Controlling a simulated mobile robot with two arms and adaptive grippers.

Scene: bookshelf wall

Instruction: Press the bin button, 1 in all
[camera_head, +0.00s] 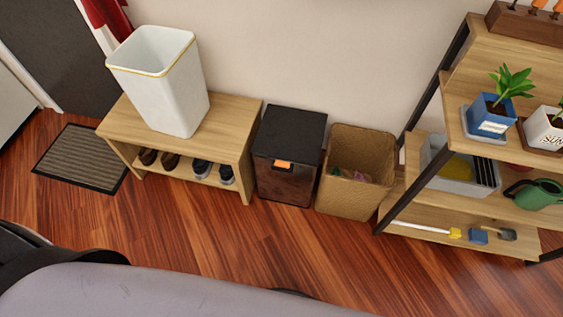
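A dark bin (287,178) stands on the floor against the wall, between a wooden bench and a wicker basket. Its flat black lid (292,131) looks closed. A small orange button (283,164) is on the upper front of the bin, just under the lid. Nothing touches the button or covers it. Neither of my grippers is in view.
A white bin (165,90) stands on the wooden bench (233,108), with shoes on the shelf below. The wicker basket (345,198) is right of the dark bin. A plant shelf (463,110) stands at the right. The wooden floor (250,245) in front is clear.

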